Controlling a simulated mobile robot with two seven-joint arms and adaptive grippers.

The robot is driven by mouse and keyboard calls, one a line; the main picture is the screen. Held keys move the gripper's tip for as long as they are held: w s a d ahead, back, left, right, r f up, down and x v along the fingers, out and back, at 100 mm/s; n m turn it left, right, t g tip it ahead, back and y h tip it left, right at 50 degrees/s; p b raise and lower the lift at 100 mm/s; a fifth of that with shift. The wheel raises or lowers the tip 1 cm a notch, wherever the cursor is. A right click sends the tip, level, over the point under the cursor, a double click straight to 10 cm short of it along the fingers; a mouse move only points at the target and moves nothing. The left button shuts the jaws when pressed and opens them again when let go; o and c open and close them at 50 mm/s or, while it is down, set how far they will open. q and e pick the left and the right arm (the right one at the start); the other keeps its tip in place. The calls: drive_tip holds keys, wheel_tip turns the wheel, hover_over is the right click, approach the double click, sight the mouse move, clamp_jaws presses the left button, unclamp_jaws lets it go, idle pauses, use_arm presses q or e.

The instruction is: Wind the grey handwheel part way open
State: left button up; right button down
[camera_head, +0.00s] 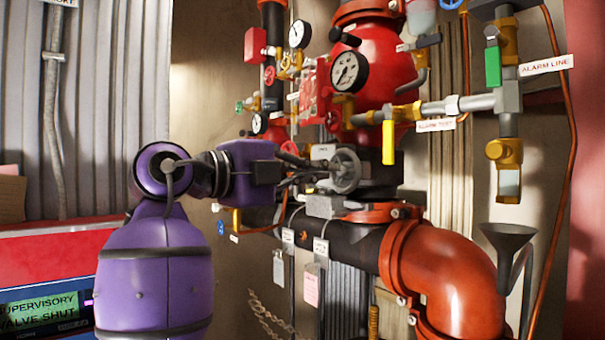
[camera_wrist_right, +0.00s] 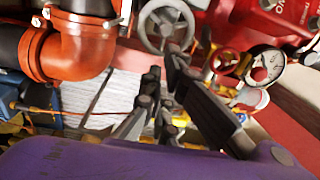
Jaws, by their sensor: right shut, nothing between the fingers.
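The grey handwheel (camera_head: 347,170) is a small spoked wheel on the valve in the middle of the head view. It also shows at the top of the right wrist view (camera_wrist_right: 166,27). My right gripper (camera_head: 318,172), on the purple arm, reaches in from the left and its dark fingers end close beside the wheel's left side. In the right wrist view the fingers (camera_wrist_right: 165,85) point up towards the lower rim. They are shut with nothing between them. I cannot tell whether a fingertip touches the rim. My left gripper is out of view.
A large red pipe elbow (camera_head: 455,275) lies below right of the wheel. Pressure gauges (camera_head: 349,71) and a yellow lever (camera_head: 388,142) stand close above it. A black funnel (camera_head: 507,238) is at right. A panel display (camera_head: 42,309) at lower left reads "SUPERVISORY VALVE SHUT".

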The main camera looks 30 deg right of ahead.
drive_tip(key=w+d+r+p, duration=0.1)
drive_tip(key=d+r, duration=0.1)
drive_tip(key=w+d+r, duration=0.2)
drive_tip(key=shift+w+d+p, duration=0.2)
drive_tip(key=shift+w+p, duration=0.1)
drive_tip(key=shift+p, duration=0.1)
drive_tip(key=w+f+b, duration=0.2)
drive_tip(key=w+f, duration=0.2)
drive_tip(key=f, duration=0.2)
drive_tip(key=s, duration=0.2)
drive_tip(key=s+r, duration=0.1)
drive_tip(key=s, duration=0.1)
drive_tip(key=s+d, duration=0.1)
drive_tip(key=s, duration=0.1)
drive_tip(key=shift+s+d+r+p, duration=0.1)
drive_tip(key=shift+s+r+p, duration=0.15)
drive_tip(key=shift+r+p, duration=0.1)
drive_tip(key=shift+s+d+r, duration=0.1)
drive_tip(key=shift+s+r, duration=0.05)
drive_tip(key=shift+s, duration=0.05)
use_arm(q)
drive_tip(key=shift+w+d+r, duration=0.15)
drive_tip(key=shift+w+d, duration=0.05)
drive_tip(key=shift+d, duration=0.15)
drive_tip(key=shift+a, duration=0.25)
use_arm(e)
drive_tip(key=shift+d, duration=0.1)
